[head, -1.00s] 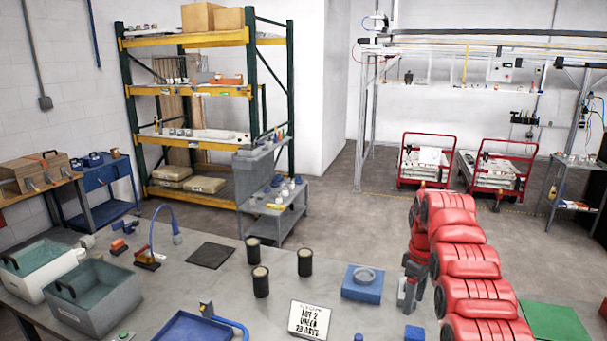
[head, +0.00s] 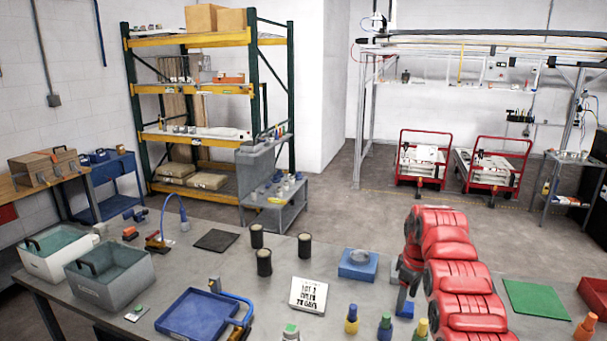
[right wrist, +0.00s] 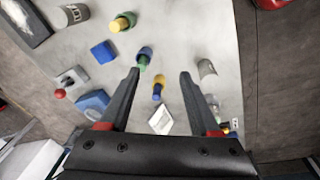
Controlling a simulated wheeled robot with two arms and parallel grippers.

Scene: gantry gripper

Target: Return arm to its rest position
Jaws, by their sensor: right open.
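My right arm (head: 455,270) is the red segmented arm at the lower right of the head view. It reaches over the grey workbench (head: 240,270). My right gripper (head: 402,298) hangs down mostly beside and behind the arm, near the blue block with a round dish (head: 358,264). In the right wrist view my right gripper (right wrist: 160,74) is open, its two dark fingers apart with nothing held between them. A yellow and blue bottle (right wrist: 157,90) shows on the bench beyond the fingers. My left gripper is not in view.
Small capped bottles (head: 385,325) stand along the bench's near edge. A green mat (head: 535,300) lies right of my arm.

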